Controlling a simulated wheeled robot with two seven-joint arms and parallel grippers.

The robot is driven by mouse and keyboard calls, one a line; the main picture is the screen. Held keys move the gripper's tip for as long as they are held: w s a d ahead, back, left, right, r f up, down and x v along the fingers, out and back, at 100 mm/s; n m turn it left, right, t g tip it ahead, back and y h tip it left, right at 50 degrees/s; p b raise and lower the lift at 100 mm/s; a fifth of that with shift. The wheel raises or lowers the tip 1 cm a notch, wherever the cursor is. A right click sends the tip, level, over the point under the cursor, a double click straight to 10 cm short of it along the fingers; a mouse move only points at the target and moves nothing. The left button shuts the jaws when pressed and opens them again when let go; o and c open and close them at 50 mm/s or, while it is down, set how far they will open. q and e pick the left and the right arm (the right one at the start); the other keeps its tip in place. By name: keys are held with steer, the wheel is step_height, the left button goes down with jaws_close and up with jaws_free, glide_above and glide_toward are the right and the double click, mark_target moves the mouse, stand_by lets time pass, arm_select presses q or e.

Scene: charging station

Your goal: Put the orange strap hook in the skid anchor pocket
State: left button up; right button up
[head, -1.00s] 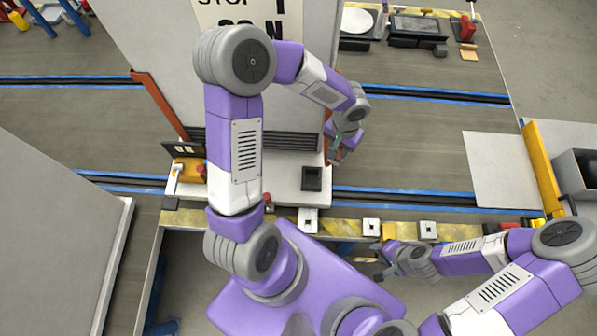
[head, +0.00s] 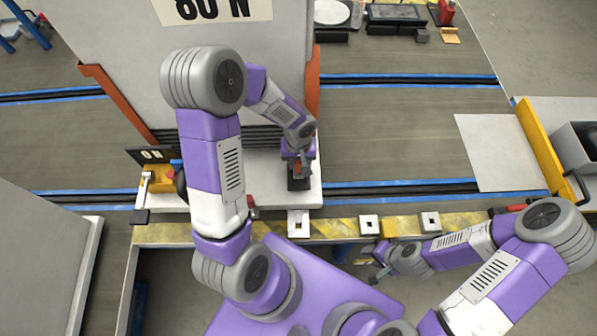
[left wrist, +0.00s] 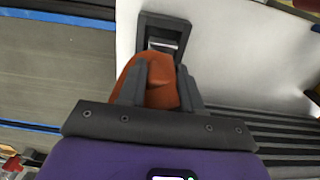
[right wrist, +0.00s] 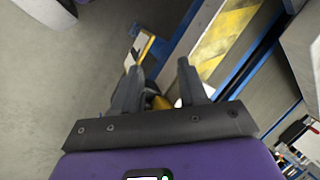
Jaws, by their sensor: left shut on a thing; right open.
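The orange strap hook (left wrist: 160,82) is between the fingers of my left gripper (left wrist: 157,85), which is shut on it. The dark square skid anchor pocket (left wrist: 163,32) lies just beyond the hook in the left wrist view, and the hook overlaps its near edge. I cannot tell whether the hook's tip is inside. In the head view my left gripper (head: 301,160) is over the pocket (head: 299,183), partly covering it; the hook is hard to make out there. My right gripper (head: 381,272) is open and empty near the striped edge; its spread fingers (right wrist: 158,85) show in the right wrist view.
A tall pale cabinet (head: 200,75) marked "80 N" stands on the white skid (head: 270,197). White blocks with dark holes (head: 369,224) line the yellow-striped edge (head: 335,228). Open floor lies right of the skid.

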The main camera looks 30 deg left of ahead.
mark_target(298, 169)
arm_select(q)
step_height(298, 169, down, 4)
steer(key=shift+f+b, duration=0.2)
steer(key=shift+b, duration=0.6)
steer(key=shift+r, duration=0.1)
steer(key=shift+f, duration=0.2)
steer(key=o, duration=1.1)
steer(key=shift+r, duration=0.1)
